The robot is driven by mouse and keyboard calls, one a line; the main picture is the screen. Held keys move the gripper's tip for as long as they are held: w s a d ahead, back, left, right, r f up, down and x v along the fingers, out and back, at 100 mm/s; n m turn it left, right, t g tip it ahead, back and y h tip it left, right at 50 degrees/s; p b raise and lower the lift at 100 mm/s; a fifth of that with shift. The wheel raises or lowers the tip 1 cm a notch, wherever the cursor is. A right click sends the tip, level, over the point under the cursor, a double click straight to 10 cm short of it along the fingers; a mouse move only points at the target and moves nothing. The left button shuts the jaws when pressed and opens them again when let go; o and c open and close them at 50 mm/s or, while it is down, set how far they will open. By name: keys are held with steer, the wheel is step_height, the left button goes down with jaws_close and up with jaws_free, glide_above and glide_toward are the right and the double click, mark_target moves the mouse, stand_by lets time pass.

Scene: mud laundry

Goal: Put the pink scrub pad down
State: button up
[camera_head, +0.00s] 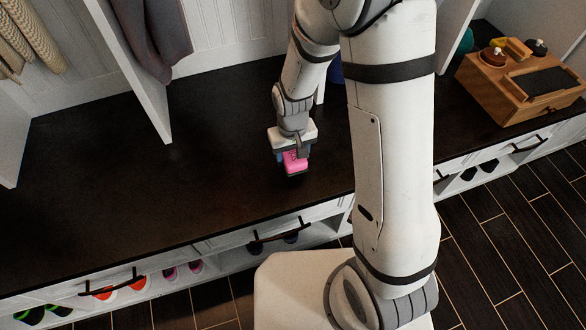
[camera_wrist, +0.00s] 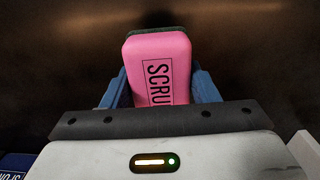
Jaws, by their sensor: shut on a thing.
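The pink scrub pad (camera_head: 295,162) is in my gripper (camera_head: 293,157), over the dark bench top near its front edge. In the wrist view the pad (camera_wrist: 160,62) is a pink block with a dark layer at its far end and the dark letters "SCRU" showing. The blue fingers of my gripper (camera_wrist: 160,88) are shut on its two sides. The near end of the pad is hidden behind the gripper body. I cannot tell whether the pad touches the bench top.
The dark bench top (camera_head: 200,190) is clear to the left of my gripper. A wooden box (camera_head: 515,90) with several small items stands at the far right. White upright dividers (camera_head: 135,75) rise at the back. Shoes (camera_head: 105,293) sit in cubbies below the front edge.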

mark_target(293, 153)
steer(key=shift+f+b, duration=0.65)
steer(key=shift+f, duration=1.9)
steer(key=shift+f, duration=0.1)
steer(key=o, duration=1)
steer(key=shift+c, duration=0.2)
step_height(293, 153, up, 12)
steer(key=p, duration=0.3)
steer(key=shift+r+p, duration=0.2)
steer(key=shift+p, duration=0.2)
steer(key=s+d+r+m+t, duration=0.1)
steer(key=s+d+r+m, duration=0.2)
steer(key=s+d+r, duration=0.9)
step_height(293, 153, up, 3)
steer(key=shift+d+f, duration=0.1)
steer(key=shift+d, duration=0.15)
steer(key=shift+s, duration=0.1)
